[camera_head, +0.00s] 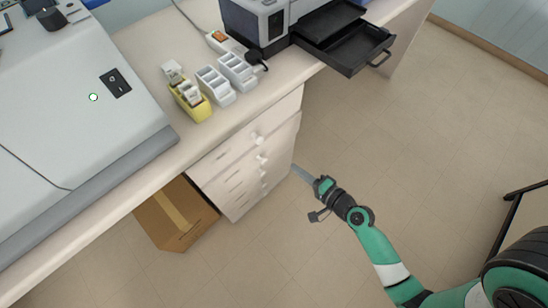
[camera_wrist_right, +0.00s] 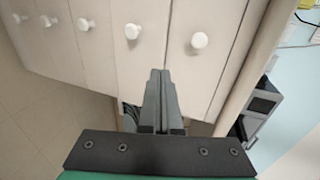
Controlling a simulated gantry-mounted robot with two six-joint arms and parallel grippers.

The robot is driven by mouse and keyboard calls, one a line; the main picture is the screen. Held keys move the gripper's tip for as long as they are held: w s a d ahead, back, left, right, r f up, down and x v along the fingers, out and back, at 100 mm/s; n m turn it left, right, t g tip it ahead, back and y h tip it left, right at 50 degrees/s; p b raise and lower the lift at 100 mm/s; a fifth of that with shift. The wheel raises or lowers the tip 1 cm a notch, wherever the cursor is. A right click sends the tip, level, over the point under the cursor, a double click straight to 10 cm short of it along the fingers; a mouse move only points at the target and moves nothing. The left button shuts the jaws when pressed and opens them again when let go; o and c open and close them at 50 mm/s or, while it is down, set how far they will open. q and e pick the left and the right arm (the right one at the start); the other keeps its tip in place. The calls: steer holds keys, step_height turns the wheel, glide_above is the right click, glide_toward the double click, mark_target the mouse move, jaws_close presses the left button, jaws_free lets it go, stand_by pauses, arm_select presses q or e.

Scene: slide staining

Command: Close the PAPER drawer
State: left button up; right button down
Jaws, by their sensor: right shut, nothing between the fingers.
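No PAPER label is readable on any drawer. A white drawer unit (camera_head: 218,158) under the table has several stacked fronts with round white knobs. Its top drawer's knob (camera_head: 258,140) sits near the table edge; I cannot tell if a front sticks out slightly. My right gripper (camera_head: 297,171) is shut and empty, just right of the lower fronts. In the right wrist view, its closed fingers (camera_wrist_right: 160,75) point at the fronts, between two knobs: the nearer right knob (camera_wrist_right: 199,40) and the middle knob (camera_wrist_right: 132,31). Contact cannot be told. My left gripper is out of view.
A black printer tray with a handle (camera_head: 350,50) is pulled out above, past the table edge. A cardboard box (camera_head: 165,225) stands left of the drawers. White racks (camera_head: 215,86) and a yellow holder (camera_head: 195,108) stand on the table.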

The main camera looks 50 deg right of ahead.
steer(key=b, duration=0.2)
glide_toward(261, 145)
step_height(261, 145, down, 2)
steer(key=w, duration=0.2)
steer(key=shift+w+d, duration=0.25)
steer(key=shift+w, duration=0.8)
steer(key=shift+w+d, duration=0.25)
steer(key=shift+w, duration=0.8)
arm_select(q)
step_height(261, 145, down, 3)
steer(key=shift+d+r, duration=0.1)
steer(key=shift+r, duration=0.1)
